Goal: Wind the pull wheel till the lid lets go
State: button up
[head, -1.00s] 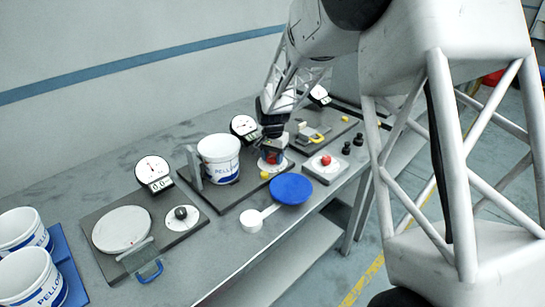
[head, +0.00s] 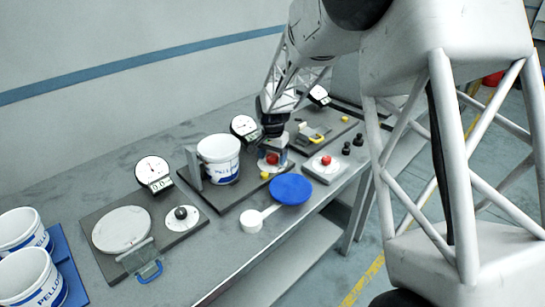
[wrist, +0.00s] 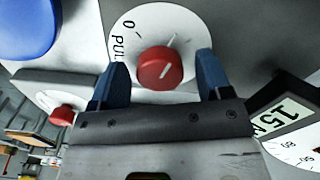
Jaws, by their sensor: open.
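The pull wheel is a red knob (wrist: 160,70) with a white pointer line, on a white dial (wrist: 181,22) marked "0" and "PULL" in the wrist view. In the head view the red knob (head: 272,159) stands right of the white bucket (head: 219,160). My gripper (wrist: 161,66) is open, with one blue finger on each side of the knob and a visible gap to each. It also shows in the head view (head: 274,152) above the dial. A blue round lid-like disc (head: 291,189) lies in front. I cannot tell whether it is the task's lid.
A second red knob (head: 326,160) sits on a plate to the right, with black knobs (head: 358,140) beyond. A round gauge (head: 244,127) stands behind the bucket.

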aim_at(274, 157)
jog(key=shift+r, duration=3.8)
jog(key=shift+s+d+r, duration=0.2)
jog(key=shift+s+r, duration=0.05)
jog(key=shift+r, duration=0.05)
jog(key=s+d+r+n, duration=0.1)
jog(key=s+d+r, duration=0.3)
jog(key=s, duration=0.3)
jog(key=s+d+r+n+t, duration=0.1)
jog(key=s+d+r, duration=0.3)
jog(key=s, duration=0.3)
jog(key=s+d+r, duration=0.4)
jog(key=s, duration=0.3)
jog(key=s+d+n, duration=0.1)
jog(key=s+d, duration=0.2)
jog(key=s, duration=0.9)
jog(key=s+d+f+n+t, duration=0.1)
jog(key=s+d+n, duration=0.1)
jog(key=s, duration=0.9)
jog(key=shift+s+d+f+t, duration=0.3)
jog(key=shift+s+d, duration=0.05)
jog(key=shift+d, duration=0.5)
jog(key=shift+w, duration=0.1)
